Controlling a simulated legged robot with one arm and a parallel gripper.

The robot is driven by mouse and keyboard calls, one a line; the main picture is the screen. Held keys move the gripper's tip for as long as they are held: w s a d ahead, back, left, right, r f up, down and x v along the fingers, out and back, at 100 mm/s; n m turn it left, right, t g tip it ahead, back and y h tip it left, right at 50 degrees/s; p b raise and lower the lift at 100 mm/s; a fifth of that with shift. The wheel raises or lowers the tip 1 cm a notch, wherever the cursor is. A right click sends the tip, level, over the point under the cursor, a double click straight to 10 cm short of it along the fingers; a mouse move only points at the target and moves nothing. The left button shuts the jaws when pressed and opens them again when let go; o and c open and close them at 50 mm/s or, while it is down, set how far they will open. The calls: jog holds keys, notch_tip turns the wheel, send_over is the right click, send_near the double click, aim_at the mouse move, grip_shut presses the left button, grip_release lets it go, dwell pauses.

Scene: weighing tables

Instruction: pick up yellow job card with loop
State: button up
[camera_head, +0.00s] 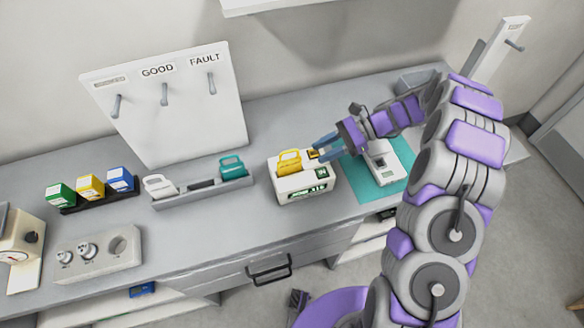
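The yellow job card with its loop (290,162) stands upright in the top of a white box-like device (304,184) near the middle of the bench. The loop is at its upper end; the lower part of the card is hidden inside the device. My gripper (318,149) is just right of the card, its blue fingers pointing left toward it. The fingers look parted, with nothing seen between them, and apart from the card.
A grey rack (203,195) left of the device holds a white card (159,187) and a teal card (232,167). A small instrument (381,160) sits on a teal mat (362,194) under my arm. A hook board (170,110) stands behind. The bench front is clear.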

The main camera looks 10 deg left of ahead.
aim_at(290, 165)
jog(key=x, duration=0.5)
jog(key=shift+a+b, duration=0.3)
jog(key=shift+a, duration=0.15)
jog(key=shift+s+a+f, duration=0.15)
jog(key=shift+s+a, duration=0.15)
jog(key=shift+s, duration=0.05)
jog(key=b+x, duration=0.1)
jog(key=x, duration=0.2)
jog(key=shift+s+a, duration=0.2)
jog(key=shift+a+f, duration=0.1)
jog(key=shift+a, duration=0.4)
jog(key=shift+d, duration=0.3)
jog(key=c, duration=0.6)
grip_shut()
jog(key=shift+a, duration=0.1)
